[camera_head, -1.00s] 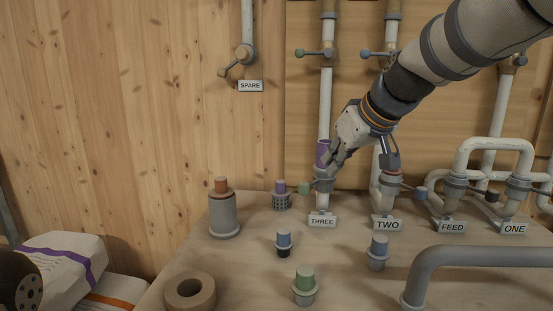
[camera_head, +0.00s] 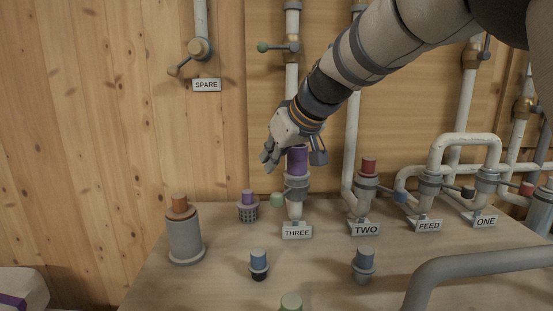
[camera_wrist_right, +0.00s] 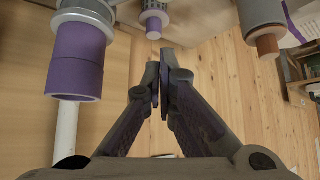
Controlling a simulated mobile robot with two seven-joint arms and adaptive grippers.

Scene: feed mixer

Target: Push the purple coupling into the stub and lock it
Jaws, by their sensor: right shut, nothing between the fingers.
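The purple coupling (camera_head: 297,161) stands upright in the grey collar of the stub (camera_head: 296,188) behind the THREE sign (camera_head: 297,232). Much of the coupling shows above the collar; how deep it sits is unclear. A green knob (camera_head: 278,200) sticks out left of this stub. In the right wrist view the coupling (camera_wrist_right: 75,60) is at upper left, apart from the fingers. My right gripper (camera_head: 268,156) is shut and empty, at the left of the coupling's upper part in the head view. Its closed fingertips show in the wrist view (camera_wrist_right: 163,62). My left gripper is not in view.
Stub TWO (camera_head: 366,188) with a red coupling stands to the right, then the FEED and ONE stubs. A grey pipe (camera_head: 470,268) crosses front right.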

